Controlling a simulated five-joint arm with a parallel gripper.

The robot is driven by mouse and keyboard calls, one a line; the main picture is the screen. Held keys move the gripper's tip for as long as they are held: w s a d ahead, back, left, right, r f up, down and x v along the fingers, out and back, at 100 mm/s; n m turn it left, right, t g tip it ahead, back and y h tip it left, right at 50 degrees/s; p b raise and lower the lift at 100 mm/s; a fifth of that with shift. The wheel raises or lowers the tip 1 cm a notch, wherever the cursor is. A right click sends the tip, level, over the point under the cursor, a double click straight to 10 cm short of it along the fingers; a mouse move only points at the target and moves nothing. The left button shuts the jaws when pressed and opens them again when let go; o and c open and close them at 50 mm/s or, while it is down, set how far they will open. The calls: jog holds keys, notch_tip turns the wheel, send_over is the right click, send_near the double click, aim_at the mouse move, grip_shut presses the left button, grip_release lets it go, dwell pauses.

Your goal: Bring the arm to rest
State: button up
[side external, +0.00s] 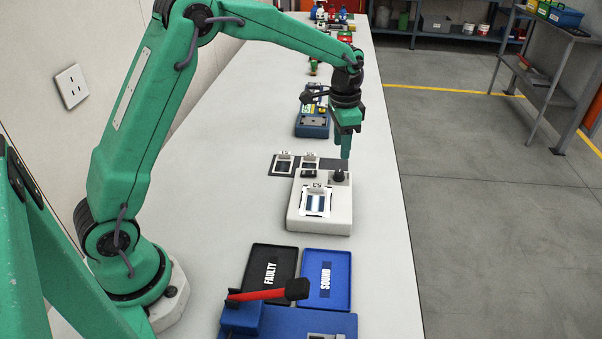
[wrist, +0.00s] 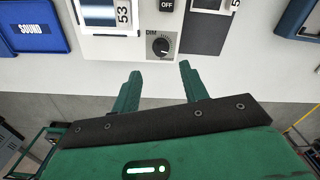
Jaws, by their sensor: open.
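My gripper (side external: 346,152) points down at the end of my green arm, over the far right corner of a white box (side external: 318,229). Its two fingers stand apart with nothing between them in the wrist view (wrist: 159,72). A dark knob (side external: 340,177) on the box is just below the fingertips. In the wrist view the knob (wrist: 161,46), marked DIM, lies just past the fingertips. Whether the fingers touch it is hard to tell. A small framed panel (side external: 316,202) with a number label sits on the box.
Two similar panels (side external: 283,163) lie on a dark mat behind the box. A black FAULTY tray (side external: 272,250) and blue SOUND tray (side external: 326,299) are in front. A blue device (side external: 312,130) stands behind. The bench's left middle is bare.

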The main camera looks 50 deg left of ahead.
jog(key=shift+r, duration=0.2)
jog(key=s+r+n+t, duration=0.3)
jog(key=s+r, duration=0.9)
jog(key=s, duration=0.2)
jog(key=s+n+t, duration=0.2)
jog(key=s, duration=1.3)
jog(key=shift+s+f+n, duration=0.15)
jog(key=shift+f+n, duration=0.15)
jog(key=shift+f, duration=0.05)
